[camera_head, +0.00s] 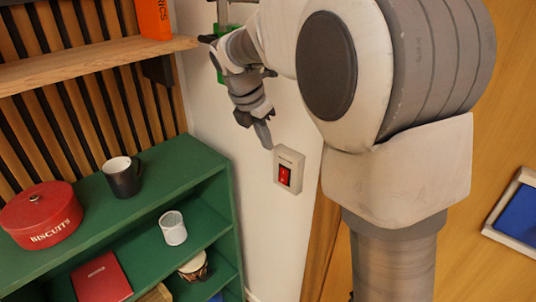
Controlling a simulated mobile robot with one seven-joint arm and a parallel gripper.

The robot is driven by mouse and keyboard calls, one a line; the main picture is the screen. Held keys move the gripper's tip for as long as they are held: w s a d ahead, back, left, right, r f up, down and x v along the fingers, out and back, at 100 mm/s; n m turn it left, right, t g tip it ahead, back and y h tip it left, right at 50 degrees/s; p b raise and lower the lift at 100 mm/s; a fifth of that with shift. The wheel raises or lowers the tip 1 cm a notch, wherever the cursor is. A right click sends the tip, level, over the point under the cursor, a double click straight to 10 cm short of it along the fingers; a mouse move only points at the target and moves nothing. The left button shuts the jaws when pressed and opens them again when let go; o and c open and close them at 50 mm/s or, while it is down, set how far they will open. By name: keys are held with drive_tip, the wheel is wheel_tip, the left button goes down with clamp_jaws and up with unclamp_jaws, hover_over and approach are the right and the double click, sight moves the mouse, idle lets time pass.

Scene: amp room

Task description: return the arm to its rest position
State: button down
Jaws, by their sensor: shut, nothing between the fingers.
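My arm fills the upper right of the head view, its large grey and white links close to the camera. My gripper (265,138) hangs at the arm's far end, pointing down, shut and empty. Its tip is close to the upper left corner of a white wall switch box (289,168) with a red rocker. I cannot tell whether the tip touches the box.
A green shelf unit (190,165) stands at lower left, with a red biscuit tin (40,215) and a dark mug (122,177) on top. A white cup (173,228) stands below. A wooden shelf (90,64) with an orange book (154,18) is above. A blue framed panel (518,212) is at right.

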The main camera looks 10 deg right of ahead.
drive_tip(key=shift+r, duration=0.45)
drive_tip(key=shift+s, duration=0.1)
drive_tip(key=s+d+m+t+y, duration=0.2)
drive_tip(key=s+m+t+y, duration=0.1)
drive_tip(key=s+m, duration=2.2)
drive_tip(key=shift+s+d+f, duration=0.25)
drive_tip(key=shift+s+d, duration=0.05)
drive_tip(key=shift+s, duration=0.55)
